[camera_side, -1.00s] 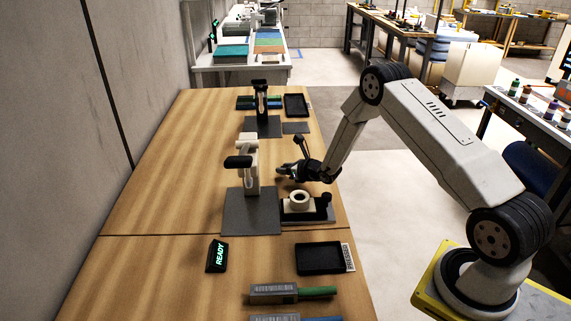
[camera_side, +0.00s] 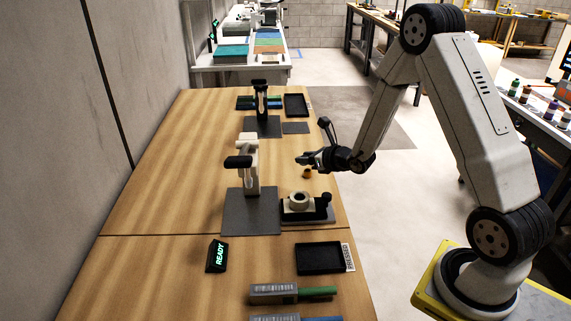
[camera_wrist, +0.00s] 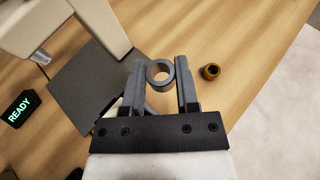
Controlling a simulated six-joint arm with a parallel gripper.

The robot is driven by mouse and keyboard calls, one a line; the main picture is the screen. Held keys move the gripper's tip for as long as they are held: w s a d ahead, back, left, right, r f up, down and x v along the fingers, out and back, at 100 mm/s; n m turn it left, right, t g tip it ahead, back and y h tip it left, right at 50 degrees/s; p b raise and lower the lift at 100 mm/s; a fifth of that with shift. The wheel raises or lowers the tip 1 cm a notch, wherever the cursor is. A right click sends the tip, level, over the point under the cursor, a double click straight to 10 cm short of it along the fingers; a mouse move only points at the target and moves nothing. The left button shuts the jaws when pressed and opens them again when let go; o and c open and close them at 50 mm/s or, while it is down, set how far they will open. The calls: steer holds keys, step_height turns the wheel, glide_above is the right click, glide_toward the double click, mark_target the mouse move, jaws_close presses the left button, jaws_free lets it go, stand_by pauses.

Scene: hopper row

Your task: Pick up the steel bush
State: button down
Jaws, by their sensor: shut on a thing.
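The steel bush (camera_wrist: 160,84), a short grey ring with an open bore, is between the two fingers of my gripper (camera_wrist: 159,68) in the wrist view. My gripper is shut on it, with a finger touching each side. In the side view my gripper (camera_side: 304,160) is held above the wooden bench, beyond the black fixture with the pale ring. The bush is too small to make out clearly there.
A bronze bush (camera_side: 307,174) stands on the bench just below my gripper; it also shows in the wrist view (camera_wrist: 210,72). A bench press (camera_side: 251,165) and the fixture (camera_side: 322,215) stand nearer. An empty black tray (camera_side: 320,258) lies in front.

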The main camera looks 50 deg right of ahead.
steer(key=shift+a+v, duration=0.25)
steer(key=shift+v, duration=0.75)
steer(key=shift+a+v, duration=0.2)
steer(key=shift+v, duration=0.8)
